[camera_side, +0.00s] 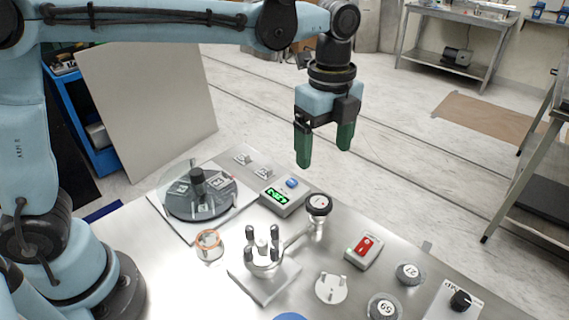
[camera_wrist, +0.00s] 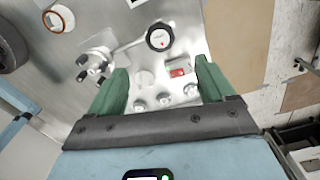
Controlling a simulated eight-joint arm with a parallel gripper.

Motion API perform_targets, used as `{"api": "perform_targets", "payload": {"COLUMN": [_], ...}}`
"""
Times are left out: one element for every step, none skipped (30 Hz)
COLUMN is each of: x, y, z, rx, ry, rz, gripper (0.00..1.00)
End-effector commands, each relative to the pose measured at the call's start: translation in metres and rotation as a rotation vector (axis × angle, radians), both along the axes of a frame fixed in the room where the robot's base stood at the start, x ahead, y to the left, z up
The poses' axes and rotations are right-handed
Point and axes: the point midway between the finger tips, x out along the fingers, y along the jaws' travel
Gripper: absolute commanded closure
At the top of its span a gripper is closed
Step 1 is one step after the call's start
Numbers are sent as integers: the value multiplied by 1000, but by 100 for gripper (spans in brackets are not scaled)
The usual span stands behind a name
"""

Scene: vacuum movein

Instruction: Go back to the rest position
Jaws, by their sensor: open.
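My gripper (camera_side: 325,152) hangs in the air above the back of the metal worktable (camera_side: 330,225), its green fingers pointing down. The fingers are apart with nothing between them. In the wrist view my gripper (camera_wrist: 158,78) also shows open, with the table surface visible between the fingers. My arm reaches across the top of the side view, and my gripper is well clear of everything on the table.
On the table stand a round station with a clear cover (camera_side: 200,192), a green display box (camera_side: 282,196), a pronged fixture (camera_side: 263,262) with a gauge (camera_side: 319,205), a copper-coloured ring (camera_side: 208,243), a red switch box (camera_side: 364,250) and numbered weights (camera_side: 409,273). The air around my gripper is free.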

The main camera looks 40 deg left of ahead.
Motion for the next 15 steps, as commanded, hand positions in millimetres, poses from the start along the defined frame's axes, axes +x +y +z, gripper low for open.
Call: {"api": "perform_targets", "payload": {"x": [0, 0, 0, 0, -1, -2, -3, -4, -6, -9, -11, -15, -19, -22, -27], "y": [0, 0, 0, 1, 2, 4, 7, 10, 16, 21, 27, 35, 42, 48, 57], "z": [0, 0, 0, 0, 0, 1, 2, 3, 4, 5, 6, 7, 8, 8, 8], "rx": [0, 0, 0, 0, -2, -4, -7, -11, -18, -25, -34, -47, -58, -72, -91], "ry": [0, 0, 0, -2, -4, -10, -17, -25, -42, -56, -73, -96, -114, -134, -159], "rz": [0, 0, 1, 5, 13, 32, 54, 83, 132, 179, 231, 308, 372, 434, 519], "gripper": [18, 18, 18, 18, 18, 18, 18, 18, 18, 18, 18, 18, 18, 18, 18]}}
